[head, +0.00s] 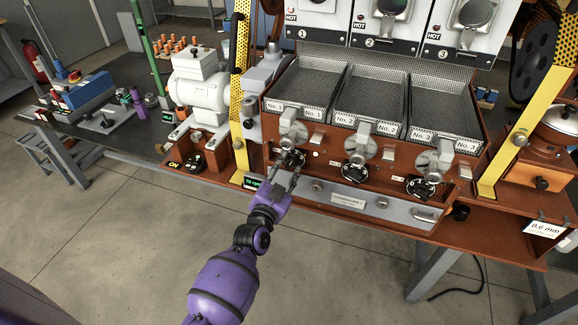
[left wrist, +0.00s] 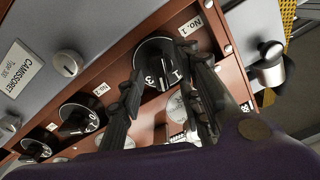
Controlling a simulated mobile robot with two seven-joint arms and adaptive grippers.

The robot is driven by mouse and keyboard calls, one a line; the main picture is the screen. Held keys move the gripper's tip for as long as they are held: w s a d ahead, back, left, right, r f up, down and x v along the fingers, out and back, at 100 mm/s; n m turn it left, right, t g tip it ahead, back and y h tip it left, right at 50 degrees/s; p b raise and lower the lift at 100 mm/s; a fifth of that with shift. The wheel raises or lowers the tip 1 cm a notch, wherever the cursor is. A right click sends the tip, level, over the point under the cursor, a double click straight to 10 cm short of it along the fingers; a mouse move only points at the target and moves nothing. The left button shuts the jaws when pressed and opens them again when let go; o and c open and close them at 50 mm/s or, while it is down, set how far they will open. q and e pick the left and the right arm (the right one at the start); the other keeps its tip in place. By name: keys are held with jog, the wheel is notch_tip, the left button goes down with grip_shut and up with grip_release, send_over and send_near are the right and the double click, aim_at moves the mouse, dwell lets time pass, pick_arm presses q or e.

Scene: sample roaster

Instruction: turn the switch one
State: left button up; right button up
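Switch one is the black round knob (head: 291,157) under the tray marked No. 1, on the red-brown front panel. In the left wrist view the same knob (left wrist: 151,50) shows white digits on its dial, next to a No. 1 label (left wrist: 175,104). My left gripper (head: 286,173) is just in front of this knob in the head view. In the left wrist view its two fingers (left wrist: 162,66) are apart, one on each side of the knob's lower part, with nothing held. The right fingertip overlaps the knob's edge; I cannot tell whether it touches. My right gripper is not in view.
Two similar black knobs, the middle one (head: 355,172) and the right one (head: 420,187), sit along the same panel. A grey drawer front (head: 350,201) lies below. A yellow perforated post (head: 238,95) stands left of the trays. The floor in front is clear.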

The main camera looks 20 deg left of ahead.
pick_arm(q)
jog(key=shift+w, duration=0.95)
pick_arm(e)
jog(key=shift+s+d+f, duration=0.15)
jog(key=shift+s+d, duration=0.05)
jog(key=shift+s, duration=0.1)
pick_arm(q)
grip_shut()
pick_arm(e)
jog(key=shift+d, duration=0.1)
